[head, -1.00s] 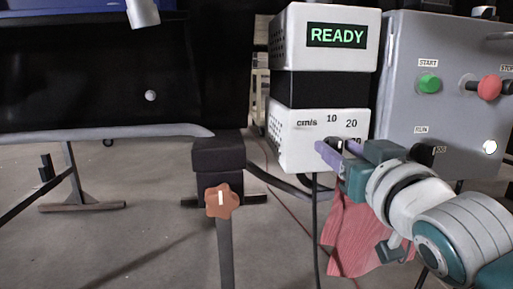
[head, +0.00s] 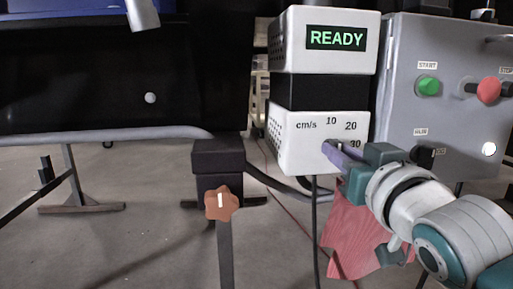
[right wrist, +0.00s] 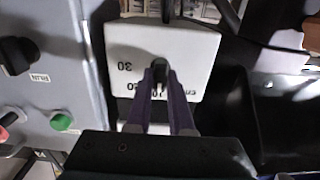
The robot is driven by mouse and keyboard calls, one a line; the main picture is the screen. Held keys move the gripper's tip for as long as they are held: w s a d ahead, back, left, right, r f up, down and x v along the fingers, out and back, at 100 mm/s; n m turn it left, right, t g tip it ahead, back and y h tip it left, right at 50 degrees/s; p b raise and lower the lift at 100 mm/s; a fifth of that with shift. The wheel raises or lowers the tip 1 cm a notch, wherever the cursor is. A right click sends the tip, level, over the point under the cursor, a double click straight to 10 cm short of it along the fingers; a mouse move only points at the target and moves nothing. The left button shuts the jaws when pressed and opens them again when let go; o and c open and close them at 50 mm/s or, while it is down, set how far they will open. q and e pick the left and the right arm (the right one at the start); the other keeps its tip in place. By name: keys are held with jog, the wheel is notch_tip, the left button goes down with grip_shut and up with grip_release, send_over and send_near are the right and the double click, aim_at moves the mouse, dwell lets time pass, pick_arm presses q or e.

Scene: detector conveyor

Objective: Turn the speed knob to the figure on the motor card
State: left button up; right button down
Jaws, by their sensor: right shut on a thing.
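The speed knob, small and dark, sits on the front of a white box (head: 290,150) marked cm/s with 10, 20 and 30, in the head view. My right gripper (head: 335,150) is shut on the knob, its purple fingers reaching in from the lower right and hiding much of it. In the right wrist view the dark knob (right wrist: 158,63) shows between the fingertips, and the figures appear upside down. I cannot read its pointer clearly. No motor card can be made out. My left gripper is not in view.
A display (head: 337,38) reading READY stands above the knob box. At right a grey cabinet (head: 400,110) carries a green START button (head: 428,86), a red button (head: 488,90) and a black selector (head: 425,155). A brown star-shaped knob (head: 222,203) stands lower left. A red cloth (head: 355,235) hangs below my right arm.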

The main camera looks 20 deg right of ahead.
jog(key=shift+d+m+p, duration=0.1)
jog(key=shift+m+p, duration=3.05)
jog(key=shift+m, duration=1.15)
jog(key=shift+f, duration=0.1)
jog(key=c, duration=0.8)
grip_release()
jog(key=shift+s, duration=0.1)
